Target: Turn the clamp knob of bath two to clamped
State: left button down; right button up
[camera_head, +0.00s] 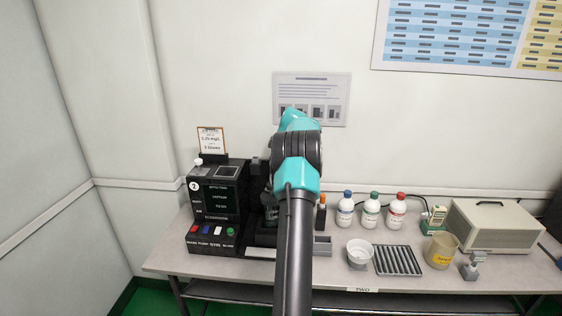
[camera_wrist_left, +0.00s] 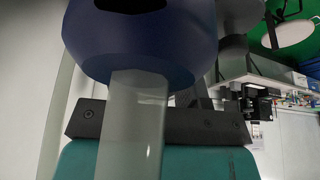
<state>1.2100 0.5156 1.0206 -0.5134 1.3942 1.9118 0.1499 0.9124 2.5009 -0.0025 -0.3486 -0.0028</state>
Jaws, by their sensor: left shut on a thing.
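Bath two, a black unit (camera_head: 215,232) marked 2 with a small screen and coloured buttons, stands at the left end of the bench. A single teal and black arm, which I take as my left, reaches over its right side and hides much of that area, including the gripper. In the left wrist view my left gripper (camera_wrist_left: 140,80) is closed against a large dark blue rounded thing (camera_wrist_left: 140,40), which looks like the clamp knob. Its pointer or setting cannot be read. My right gripper is not in view.
Three capped bottles (camera_head: 370,212), a white bowl (camera_head: 360,253), a ribbed black tray (camera_head: 398,260), a beaker (camera_head: 440,251) and a beige box (camera_head: 493,230) stand right of the arm. A card (camera_head: 211,139) stands on top of the unit. The wall is close behind.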

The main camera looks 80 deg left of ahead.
pick_arm(q)
jog(key=shift+n+h, duration=0.5)
jog(key=shift+n, duration=0.8)
jog(key=c, duration=0.7)
grip_release()
jog(key=shift+c, duration=0.2)
jog(key=v, duration=0.7)
jog(key=shift+r, duration=0.25)
jog(key=shift+a, duration=0.1)
